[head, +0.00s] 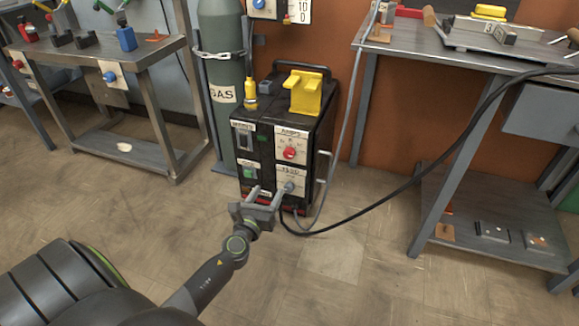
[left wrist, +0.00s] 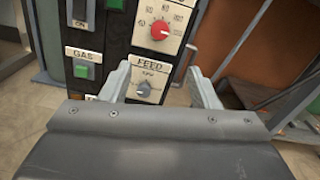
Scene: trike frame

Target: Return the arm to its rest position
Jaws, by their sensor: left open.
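My left gripper (head: 266,197) reaches in front of the lower part of the black welding machine (head: 262,138). It is open, with its two fingers apart and nothing between them. In the left wrist view its fingers (left wrist: 160,85) stand on either side of the grey FEED knob (left wrist: 143,89). I cannot tell whether a finger touches the machine's panel. The red AMPS knob (head: 290,153) sits above the FEED knob on the panel. A green GAS button (left wrist: 82,71) is on the left. My right gripper is not in view.
A grey gas cylinder (head: 222,80) stands behind the machine. A black cable (head: 400,192) loops from the machine to the right table (head: 440,57). A metal workbench (head: 130,68) stands at the left. The floor (head: 350,280) in front is clear.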

